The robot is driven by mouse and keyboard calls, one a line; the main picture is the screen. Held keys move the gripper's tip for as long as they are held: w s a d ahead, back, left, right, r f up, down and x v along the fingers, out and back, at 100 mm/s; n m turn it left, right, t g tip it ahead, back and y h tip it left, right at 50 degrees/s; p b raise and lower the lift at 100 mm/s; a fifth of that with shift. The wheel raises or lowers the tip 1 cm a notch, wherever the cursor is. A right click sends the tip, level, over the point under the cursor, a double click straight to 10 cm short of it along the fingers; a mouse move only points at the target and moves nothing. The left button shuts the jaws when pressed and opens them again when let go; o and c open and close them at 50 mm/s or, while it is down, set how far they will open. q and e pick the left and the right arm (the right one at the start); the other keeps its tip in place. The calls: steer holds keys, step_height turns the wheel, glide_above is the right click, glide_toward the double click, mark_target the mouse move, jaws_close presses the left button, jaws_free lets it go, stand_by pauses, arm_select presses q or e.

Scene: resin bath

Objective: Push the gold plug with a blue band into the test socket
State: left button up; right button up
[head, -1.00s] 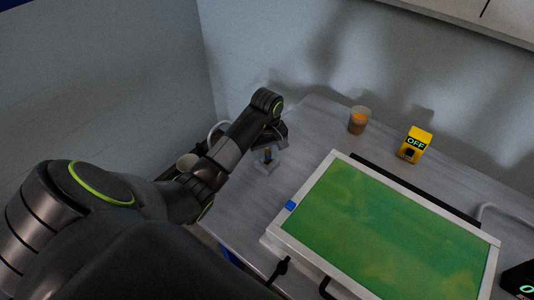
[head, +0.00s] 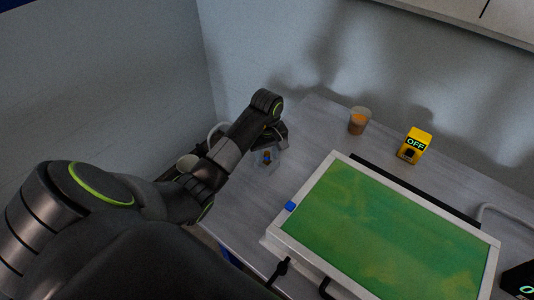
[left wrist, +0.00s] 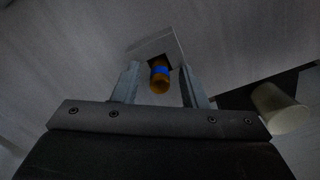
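The gold plug with a blue band (left wrist: 160,75) shows in the left wrist view between my two fingers, with a gap on each side. Its far end meets the dark opening of a pale square block, the test socket (left wrist: 145,47); how deep it sits I cannot tell. In the head view the plug (head: 267,157) is small, below my left gripper (head: 268,150), at the table's left end. My left gripper (left wrist: 160,86) is open around the plug and not touching it. My right gripper is not in view.
A white-framed bath with a green surface (head: 283,240) fills the table's front right. A cup with orange contents (head: 360,121) and a yellow box reading OFF (head: 415,146) stand behind it. A beige cylinder (left wrist: 280,108) is right of my fingers in the wrist view.

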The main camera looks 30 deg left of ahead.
mark_target(267, 152)
arm_select(q)
step_height(267, 152, up, 4)
step_height(267, 152, up, 6)
steer(key=p, duration=0.5)
steer(key=shift+r+p, duration=0.1)
steer(key=shift+p, duration=0.25)
steer(key=shift+r+p, duration=0.85)
